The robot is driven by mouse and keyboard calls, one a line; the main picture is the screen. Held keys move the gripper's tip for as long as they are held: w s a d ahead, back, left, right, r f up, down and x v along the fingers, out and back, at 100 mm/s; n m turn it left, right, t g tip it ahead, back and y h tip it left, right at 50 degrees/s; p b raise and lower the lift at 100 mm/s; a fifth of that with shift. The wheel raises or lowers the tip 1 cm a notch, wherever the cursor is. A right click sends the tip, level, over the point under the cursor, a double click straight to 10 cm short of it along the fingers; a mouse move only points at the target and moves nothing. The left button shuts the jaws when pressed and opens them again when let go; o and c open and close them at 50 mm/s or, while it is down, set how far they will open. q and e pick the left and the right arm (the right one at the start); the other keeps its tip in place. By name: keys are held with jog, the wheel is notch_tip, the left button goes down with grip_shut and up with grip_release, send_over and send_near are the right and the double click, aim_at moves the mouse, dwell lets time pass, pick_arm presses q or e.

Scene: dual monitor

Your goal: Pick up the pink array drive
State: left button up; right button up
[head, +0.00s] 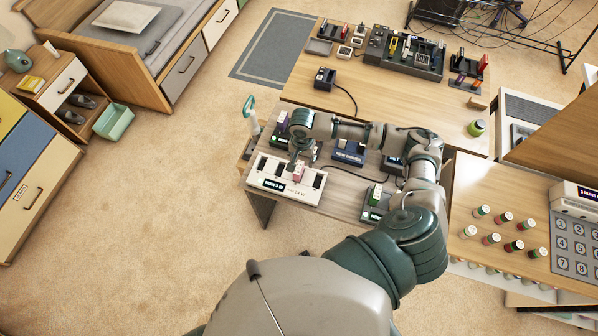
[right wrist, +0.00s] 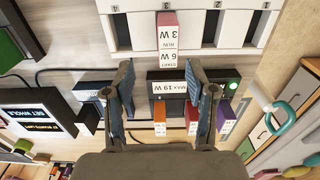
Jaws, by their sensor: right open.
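The pink array drive (head: 299,173) stands in a slot of the white array box (head: 270,184) on the small wooden table. In the right wrist view the pink drive (right wrist: 168,24) shows its white label, reading "3 W RUN" and "6 W START". My right gripper (head: 296,157) is over the box, close to the drive. In the wrist view its two fingers (right wrist: 162,72) are spread, with the near end of the drive's label between their tips. I see no finger closed on it. My left gripper is not in view.
A black unit with a "MAX 19 W" display (right wrist: 173,88) lies beyond the box, with orange (right wrist: 160,110) and purple (right wrist: 226,110) drives near it. A dark display (right wrist: 36,112) and cables lie beside it. The box's other slots (head: 262,163) look dark and empty.

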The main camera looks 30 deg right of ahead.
aim_at(298, 167)
jog(key=f, duration=0.2)
jog(key=shift+w+a+f, duration=0.1)
jog(key=shift+w+f, duration=0.1)
jog(key=shift+f, duration=0.15)
jog(key=f, duration=0.4)
jog(key=shift+w+a+f, duration=0.15)
jog(key=shift+a+f, duration=0.1)
jog(key=shift+a, duration=0.15)
jog(key=shift+f, duration=0.2)
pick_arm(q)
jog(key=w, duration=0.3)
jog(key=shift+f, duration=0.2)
pick_arm(e)
jog(key=shift+d, duration=0.1)
jog(key=shift+c, duration=1.2)
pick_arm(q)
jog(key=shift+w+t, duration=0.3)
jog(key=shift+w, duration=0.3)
pick_arm(e)
grip_shut()
